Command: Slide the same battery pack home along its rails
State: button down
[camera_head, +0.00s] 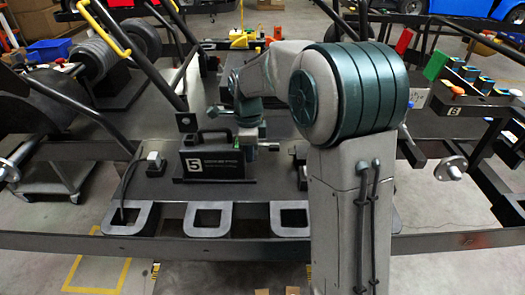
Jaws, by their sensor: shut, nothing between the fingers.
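The battery pack (216,164) is a black box with a white "5" label and a black handle on top. It sits on the dark kart floor, left of the picture's middle. My gripper (264,147) is at the pack's right end, close beside it and pointing down from my arm. It is shut with nothing held. I cannot tell whether it touches the pack. The rails under the pack are hidden or too small to make out.
A small block with a cable (153,164) stands left of the pack. Black frame tubes (105,122) rise at the left. A front rail with rounded openings (208,233) runs before the floor.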

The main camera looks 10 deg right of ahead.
jog(key=shift+a, duration=0.3)
jog(key=d, duration=0.3)
jog(key=shift+s+d, duration=0.25)
jog(key=shift+s, duration=0.05)
jog(key=shift+d+r, duration=0.45)
jog(key=shift+r, duration=0.35)
jog(key=d+r+p, duration=0.3)
jog(key=r+p, duration=0.3)
jog(key=r, duration=0.4)
jog(key=s+d+r+p, duration=0.1)
jog(key=d+r+p, duration=0.2)
jog(key=r+p, duration=0.3)
notch_tip(320, 180, up, 4)
jog(key=shift+s+r, duration=0.2)
